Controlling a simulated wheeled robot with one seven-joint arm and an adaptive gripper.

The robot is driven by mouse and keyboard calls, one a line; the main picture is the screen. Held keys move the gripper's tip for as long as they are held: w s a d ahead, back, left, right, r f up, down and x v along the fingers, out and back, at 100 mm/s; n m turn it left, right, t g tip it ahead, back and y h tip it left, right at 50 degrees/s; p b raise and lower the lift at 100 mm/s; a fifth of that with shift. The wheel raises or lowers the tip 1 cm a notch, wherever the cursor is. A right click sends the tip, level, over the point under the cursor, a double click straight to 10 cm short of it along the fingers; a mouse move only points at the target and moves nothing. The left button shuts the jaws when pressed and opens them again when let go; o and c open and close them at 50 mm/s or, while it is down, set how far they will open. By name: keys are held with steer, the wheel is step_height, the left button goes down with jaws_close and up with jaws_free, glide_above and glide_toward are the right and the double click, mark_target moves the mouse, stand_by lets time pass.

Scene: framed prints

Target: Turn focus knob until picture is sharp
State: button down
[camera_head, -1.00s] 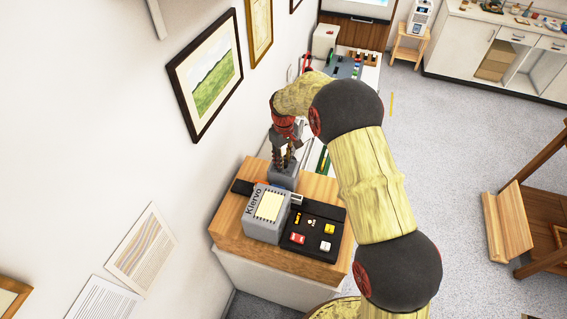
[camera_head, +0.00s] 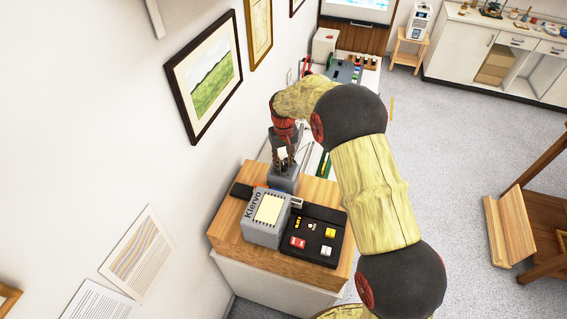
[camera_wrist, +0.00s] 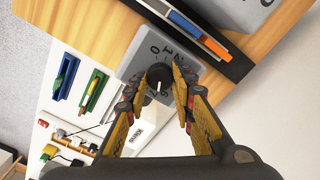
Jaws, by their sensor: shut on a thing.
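The black round knob (camera_wrist: 159,76) with a white pointer line sits on a grey numbered dial plate (camera_wrist: 136,62) in the wrist view. My gripper (camera_wrist: 160,88) has its two fingers on either side of the knob and is shut on it. In the head view my gripper (camera_head: 282,158) points down onto a small grey box (camera_head: 283,180) at the back of the wooden-topped cabinet; the knob is hidden there. A lit screen (camera_head: 360,8) is cut off by the top edge, so its sharpness cannot be judged.
A grey box labelled Kiervo (camera_head: 263,234) and a black tray (camera_head: 305,253) with small coloured items stand in front on the wooden top (camera_head: 229,238). The wall with a framed landscape (camera_head: 205,78) is close at left. The floor (camera_head: 450,150) at right is open.

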mark_target(283, 164)
steer(key=c, duration=1.6)
jaws_free()
steer(key=shift+o, duration=0.5)
step_height(283, 164, up, 12)
steer(key=shift+w, duration=0.1)
